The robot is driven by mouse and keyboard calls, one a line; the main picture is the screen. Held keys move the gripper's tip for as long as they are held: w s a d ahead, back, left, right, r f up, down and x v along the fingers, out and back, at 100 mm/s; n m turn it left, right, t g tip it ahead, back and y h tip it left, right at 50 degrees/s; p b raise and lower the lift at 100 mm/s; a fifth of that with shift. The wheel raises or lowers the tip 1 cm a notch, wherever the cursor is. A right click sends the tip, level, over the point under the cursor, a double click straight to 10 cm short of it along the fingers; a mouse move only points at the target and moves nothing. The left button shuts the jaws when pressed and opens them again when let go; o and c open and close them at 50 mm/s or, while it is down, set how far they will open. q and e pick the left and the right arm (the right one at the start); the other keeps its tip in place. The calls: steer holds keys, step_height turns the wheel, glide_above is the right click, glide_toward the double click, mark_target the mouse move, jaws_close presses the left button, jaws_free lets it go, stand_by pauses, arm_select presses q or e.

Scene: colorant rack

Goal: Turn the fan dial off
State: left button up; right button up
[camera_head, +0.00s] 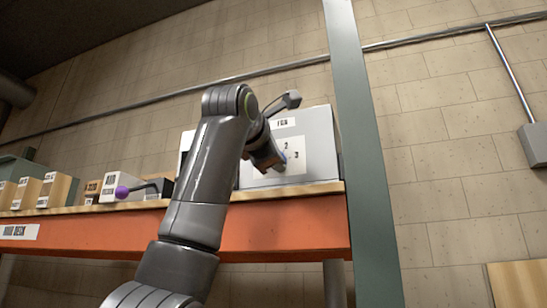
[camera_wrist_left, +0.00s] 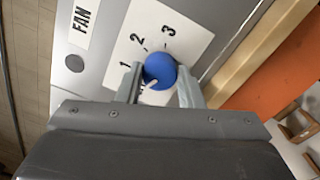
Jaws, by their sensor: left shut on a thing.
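The fan box (camera_head: 312,130) is a grey box on the shelf, with a white label plate on its front. Its blue dial (camera_wrist_left: 160,68) sits on the plate among the numbers 1, 2 and 3; a small white mark on it faces the lower left in the wrist view. Lettering below the dial is mostly covered by my gripper. My left gripper (camera_wrist_left: 158,77) has one finger on each side of the dial and is shut on it. In the head view my left gripper (camera_head: 277,161) hides most of the dial. My right gripper is not in view.
The orange shelf beam (camera_head: 290,222) runs below the box, and a green upright post (camera_head: 362,150) stands close on its right. Left of my arm are a purple-knobbed lever (camera_head: 122,191) and several small labelled boxes. A brick wall is behind.

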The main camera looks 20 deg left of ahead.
arm_select(q)
steer(key=shift+n, duration=0.7)
steer(key=o, duration=1)
steer(key=shift+w, duration=0.1)
steer(key=s+b, duration=0.7)
steer(key=s, duration=1)
steer(key=shift+s+a+f+b, duration=0.25)
steer(key=shift+f+b, duration=0.05)
steer(key=shift+b, duration=0.05)
